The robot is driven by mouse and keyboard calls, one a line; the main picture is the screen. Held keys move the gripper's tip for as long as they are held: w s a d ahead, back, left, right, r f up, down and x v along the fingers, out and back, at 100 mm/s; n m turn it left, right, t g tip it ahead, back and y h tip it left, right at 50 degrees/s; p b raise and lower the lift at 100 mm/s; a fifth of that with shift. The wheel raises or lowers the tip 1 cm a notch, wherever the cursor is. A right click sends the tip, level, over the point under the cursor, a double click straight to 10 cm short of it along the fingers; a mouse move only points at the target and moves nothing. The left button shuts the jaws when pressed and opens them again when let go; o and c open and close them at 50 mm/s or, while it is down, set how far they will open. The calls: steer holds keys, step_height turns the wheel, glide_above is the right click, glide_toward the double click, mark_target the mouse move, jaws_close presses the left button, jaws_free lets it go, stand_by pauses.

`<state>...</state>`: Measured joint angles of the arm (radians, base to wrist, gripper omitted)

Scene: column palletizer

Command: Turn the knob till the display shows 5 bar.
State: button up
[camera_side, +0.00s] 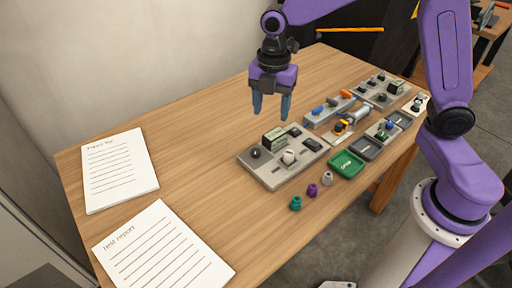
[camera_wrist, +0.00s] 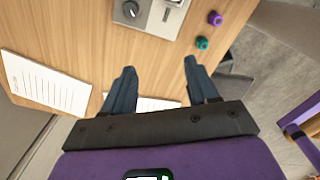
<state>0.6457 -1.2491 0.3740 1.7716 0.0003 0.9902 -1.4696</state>
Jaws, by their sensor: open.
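A grey control panel (camera_side: 262,170) lies on the wooden table. It carries a small box-shaped display (camera_side: 273,138), a black round knob (camera_side: 255,152) and a pale knob (camera_side: 289,157). The display reading is too small to read. My gripper (camera_side: 271,113) is open and empty, fingers pointing down, above the table near the panel and touching nothing. In the wrist view my gripper (camera_wrist: 159,66) has its fingers apart over bare wood. The panel (camera_wrist: 150,25) is cut off at that view's top edge, with the black knob (camera_wrist: 130,9) showing and the display out of frame.
Green (camera_side: 296,203), purple (camera_side: 312,190) and grey (camera_side: 327,178) small pieces stand by the panel's front right. A green tray (camera_side: 346,165) and other panels (camera_side: 380,95) sit to the right. Two paper sheets (camera_side: 120,168) (camera_side: 160,255) lie left. The table's middle left is clear.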

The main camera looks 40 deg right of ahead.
mark_target(256, 151)
steer(key=w+d+f+n, duration=0.2)
steer(key=w+f+n, duration=0.1)
steer(key=w, duration=0.4)
steer(key=f, duration=1.7)
steer(key=shift+w+a, duration=0.15)
steer(key=shift+a, duration=0.05)
steer(key=shift+c, duration=0.3)
steer(key=c, duration=1)
